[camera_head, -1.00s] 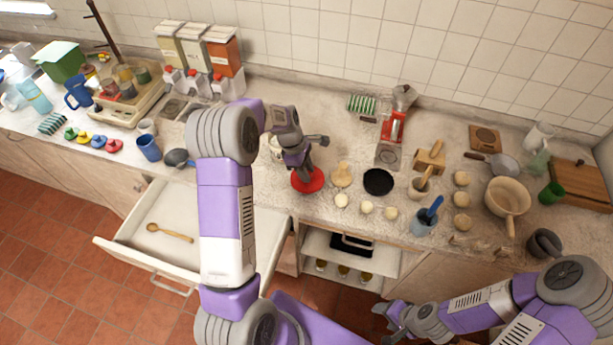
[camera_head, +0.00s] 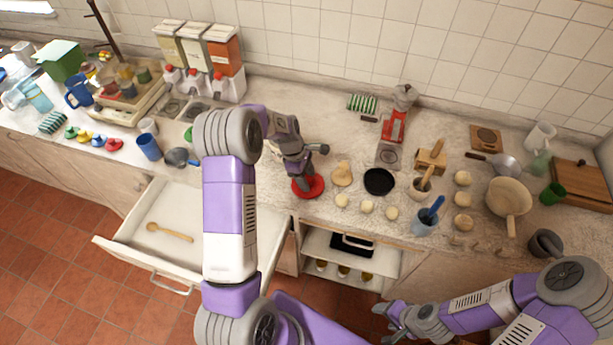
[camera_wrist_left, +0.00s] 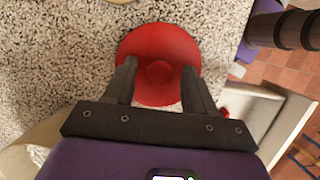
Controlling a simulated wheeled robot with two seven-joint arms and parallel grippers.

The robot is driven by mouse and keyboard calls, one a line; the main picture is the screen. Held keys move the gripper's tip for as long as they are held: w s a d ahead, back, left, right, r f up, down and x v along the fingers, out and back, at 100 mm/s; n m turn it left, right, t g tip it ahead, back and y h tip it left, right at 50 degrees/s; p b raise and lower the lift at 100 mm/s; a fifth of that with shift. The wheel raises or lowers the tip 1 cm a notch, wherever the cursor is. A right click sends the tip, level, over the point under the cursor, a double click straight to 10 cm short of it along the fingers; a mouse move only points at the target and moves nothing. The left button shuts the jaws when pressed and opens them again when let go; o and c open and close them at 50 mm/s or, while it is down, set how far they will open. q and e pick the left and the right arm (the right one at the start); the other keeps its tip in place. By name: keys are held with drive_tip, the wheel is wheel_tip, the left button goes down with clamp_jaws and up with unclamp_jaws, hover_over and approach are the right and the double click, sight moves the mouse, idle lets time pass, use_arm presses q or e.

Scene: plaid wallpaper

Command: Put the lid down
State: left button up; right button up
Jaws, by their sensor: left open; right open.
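The red round lid (camera_head: 314,190) lies on the speckled counter near its front edge, just right of the open drawer. In the left wrist view the lid (camera_wrist_left: 160,40) lies flat, with its small round knob facing up. My left gripper (camera_head: 304,183) is right above the lid and hides part of it. In the left wrist view its fingers (camera_wrist_left: 159,77) are apart, one on each side of the knob, with gaps visible beside it. My right gripper (camera_head: 388,318) is open and empty at the lower right, in front of the counter.
An open drawer (camera_head: 132,240) holding a wooden spoon (camera_head: 170,232) is left of my left arm. A wooden piece (camera_head: 342,174), a black round plate (camera_head: 379,181) and several pale balls (camera_head: 367,207) stand close right of the lid. A blue mug (camera_head: 148,147) is farther left.

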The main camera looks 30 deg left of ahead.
use_arm(q)
drive_tip(key=shift+r, duration=0.3)
drive_tip(key=p+v, duration=0.1)
drive_tip(key=v, duration=1)
drive_tip(key=shift+r, duration=0.35)
drive_tip(key=shift+a, duration=0.1)
